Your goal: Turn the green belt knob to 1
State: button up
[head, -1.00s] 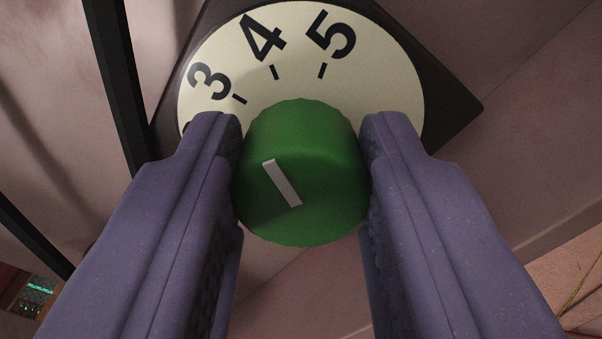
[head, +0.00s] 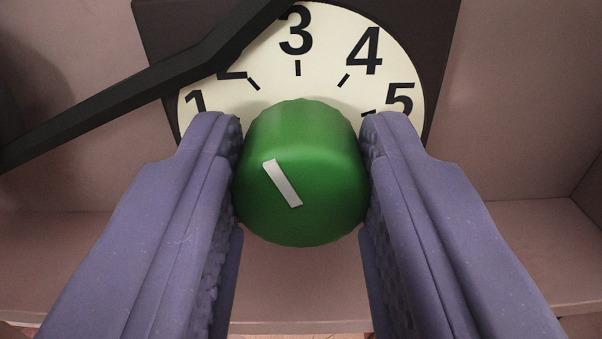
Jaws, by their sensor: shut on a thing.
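The green knob (head: 302,130) sits in front of a cream dial (head: 325,82) with black numbers 1 to 5. A white pointer line (head: 283,184) on the knob's face slants to the upper left, roughly toward the 2 mark. The 3 is at the top of the dial, the 1 at the left edge and the 5 at the right. My gripper (head: 301,160) is shut on the knob, one purple finger on each side. The knob and fingers hide the lower part of the dial.
A black bar (head: 130,103) runs from the left edge up across the dial's upper left and partly covers the 2. A dark square plate (head: 430,30) lies behind the dial. A pinkish wall and ledge (head: 510,245) surround it.

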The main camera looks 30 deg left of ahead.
jog(key=n, duration=0.4)
jog(key=shift+s+f+n, duration=0.15)
jog(key=shift+n, duration=0.15)
jog(key=n, duration=0.4)
jog(key=shift+n, duration=0.4)
jog(key=o, duration=1)
jog(key=shift+o, duration=0.2)
jog(key=shift+s+d, duration=0.15)
jog(key=shift+s, duration=0.2)
jog(key=v, duration=0.7)
